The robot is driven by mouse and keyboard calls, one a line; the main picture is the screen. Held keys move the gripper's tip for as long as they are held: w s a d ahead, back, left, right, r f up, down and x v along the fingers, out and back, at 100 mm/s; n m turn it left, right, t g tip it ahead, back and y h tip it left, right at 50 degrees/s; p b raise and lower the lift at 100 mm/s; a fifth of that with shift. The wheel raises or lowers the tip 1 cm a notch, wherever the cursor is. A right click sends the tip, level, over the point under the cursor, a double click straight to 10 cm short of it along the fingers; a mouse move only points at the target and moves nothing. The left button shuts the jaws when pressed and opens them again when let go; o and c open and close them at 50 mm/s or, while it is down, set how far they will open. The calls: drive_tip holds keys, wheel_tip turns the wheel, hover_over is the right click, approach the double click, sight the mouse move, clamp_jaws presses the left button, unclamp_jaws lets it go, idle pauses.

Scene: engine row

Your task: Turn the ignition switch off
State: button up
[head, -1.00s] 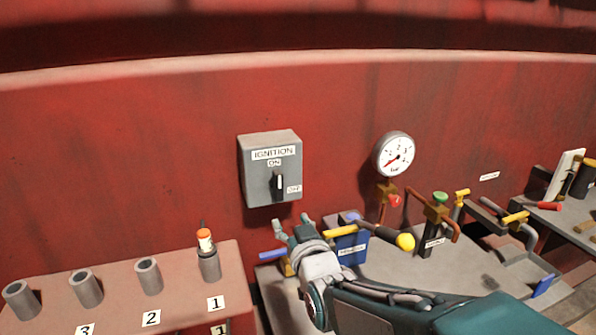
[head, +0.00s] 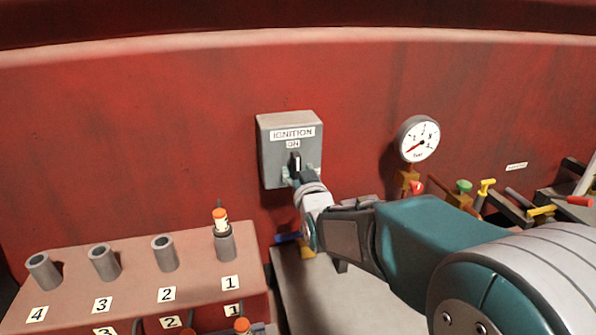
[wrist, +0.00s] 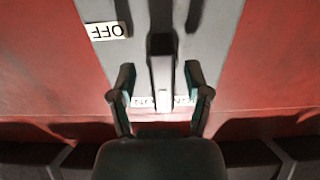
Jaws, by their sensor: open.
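The grey ignition box (head: 268,155) is mounted on the red wall. Its dark knob with a white stripe (head: 295,162) stands upright, in line with the ON label (head: 293,144) above it. My gripper (head: 301,173) is at the lower front of the box, fingers open. In the wrist view, which is upside down, the knob (wrist: 161,75) lies between the two spread fingertips (wrist: 160,71), with a gap on each side. The OFF label (wrist: 106,31) shows there at the upper left; in the head view my gripper hides it.
Left below, a bench (head: 75,258) holds several numbered grey tubes; tube 1 (head: 225,243) holds an orange-capped piece. A pressure gauge (head: 417,140) and valves with coloured handles (head: 486,188) are to the right. The wall around the box is clear.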

drive_tip(key=shift+w+a, duration=0.15)
drive_tip(key=shift+a, duration=0.1)
drive_tip(key=shift+d, duration=0.1)
clamp_jaws()
drive_tip(key=m, duration=0.4)
drive_tip(key=shift+m, duration=0.4)
drive_tip(key=m, duration=0.4)
drive_tip(key=shift+m, duration=0.3)
drive_tip(key=m, duration=0.4)
drive_tip(key=shift+m, duration=0.3)
drive_tip(key=shift+f+m, duration=0.15)
drive_tip(key=shift+m, duration=1.75)
drive_tip(key=shift+f, duration=0.1)
